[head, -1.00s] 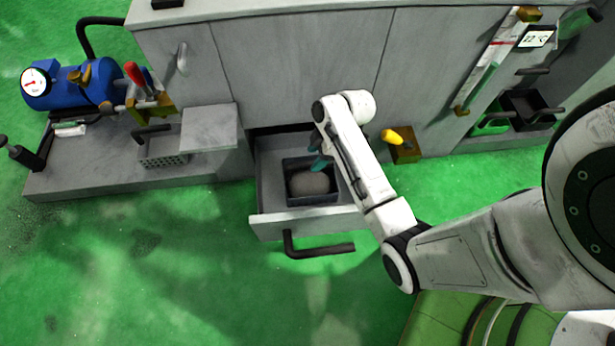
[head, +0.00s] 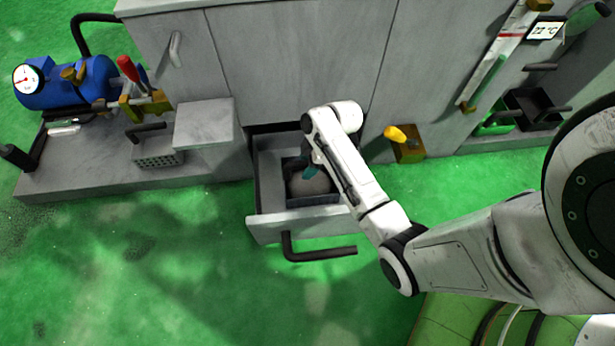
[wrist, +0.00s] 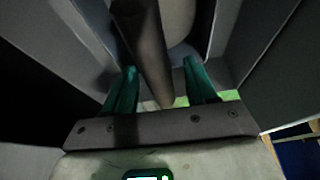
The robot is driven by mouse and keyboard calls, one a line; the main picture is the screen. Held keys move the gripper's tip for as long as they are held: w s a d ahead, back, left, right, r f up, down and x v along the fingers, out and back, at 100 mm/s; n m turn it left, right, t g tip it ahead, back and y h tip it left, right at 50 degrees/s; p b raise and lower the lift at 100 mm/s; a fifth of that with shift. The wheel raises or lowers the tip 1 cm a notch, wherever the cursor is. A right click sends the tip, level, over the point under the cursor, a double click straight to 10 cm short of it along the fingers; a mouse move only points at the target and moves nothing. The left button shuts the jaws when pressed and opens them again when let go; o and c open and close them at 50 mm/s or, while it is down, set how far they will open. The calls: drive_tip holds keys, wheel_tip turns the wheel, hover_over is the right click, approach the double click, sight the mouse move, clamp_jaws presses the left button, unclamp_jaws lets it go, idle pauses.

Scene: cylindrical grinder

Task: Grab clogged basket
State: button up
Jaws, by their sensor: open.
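The clogged basket (head: 316,200) is a dark square box with a grey-brown mass in it, inside the open drawer (head: 268,222) of the grey machine. My gripper (head: 311,173) is over the basket, its teal fingers partly hidden by my arm. In the wrist view my gripper (wrist: 160,88) is open, with one teal finger on each side of a dark bar, which looks like the handle (wrist: 150,55) of the clogged basket. I cannot tell whether the fingers touch it. The grey mass shows beyond the bar.
A perforated basket (head: 159,158) with a black handle stands on the ledge at left, near a blue pump (head: 75,85). The drawer's black handle (head: 320,254) juts out in front. A yellow-handled valve (head: 397,134) is right of my arm. The green floor ahead is clear.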

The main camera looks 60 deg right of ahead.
drive_tip(key=shift+f, duration=0.25)
idle(0.3)
clamp_jaws()
idle(0.5)
idle(0.9)
